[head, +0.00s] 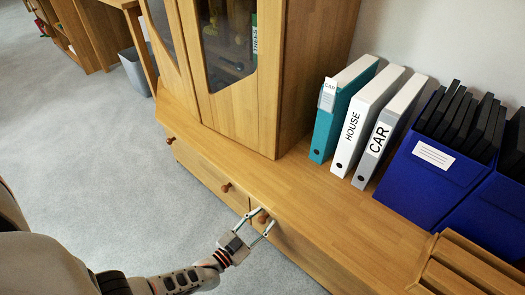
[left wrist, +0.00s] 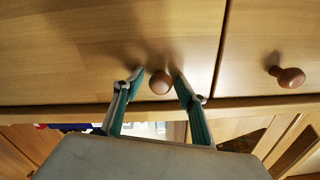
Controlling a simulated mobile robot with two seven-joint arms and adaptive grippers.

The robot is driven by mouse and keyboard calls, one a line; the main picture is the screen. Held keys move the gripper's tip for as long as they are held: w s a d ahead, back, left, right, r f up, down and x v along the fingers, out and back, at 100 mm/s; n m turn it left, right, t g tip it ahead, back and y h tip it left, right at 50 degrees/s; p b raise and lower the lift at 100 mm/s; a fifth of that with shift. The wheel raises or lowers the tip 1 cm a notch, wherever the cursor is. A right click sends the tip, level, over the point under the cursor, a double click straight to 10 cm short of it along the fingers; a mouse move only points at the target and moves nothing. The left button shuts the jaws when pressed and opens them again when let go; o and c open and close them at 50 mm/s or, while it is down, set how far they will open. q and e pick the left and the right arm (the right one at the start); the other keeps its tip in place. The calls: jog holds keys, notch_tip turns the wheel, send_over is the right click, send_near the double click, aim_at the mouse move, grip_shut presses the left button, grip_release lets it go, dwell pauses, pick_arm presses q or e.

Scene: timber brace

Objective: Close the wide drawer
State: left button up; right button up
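The cabinet has a wide wooden drawer front (head: 205,172) at left in the head view, with two round brown knobs (head: 226,187). Its front looks about flush with the cabinet; I cannot tell any small gap. To its right is another drawer front (left wrist: 80,50) with a knob (left wrist: 160,84); a seam separates them. My left gripper (head: 261,222) is open at this right-hand knob, one finger on each side, with small gaps visible in the left wrist view (left wrist: 157,78). A knob of the neighbouring drawer (left wrist: 290,77) shows at right there. My right gripper is not in view.
Binders (head: 362,120) and blue file boxes (head: 432,176) stand on the cabinet top (head: 310,190). A glass-door cupboard (head: 225,60) rises at its left part. A wooden tray (head: 460,265) lies at lower right. The grey carpet (head: 85,130) in front is clear.

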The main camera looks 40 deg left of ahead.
pick_arm(q)
jog(key=s+a, duration=0.1)
jog(key=s, duration=1)
jog(key=shift+s, duration=0.35)
jog(key=shift+f, duration=0.15)
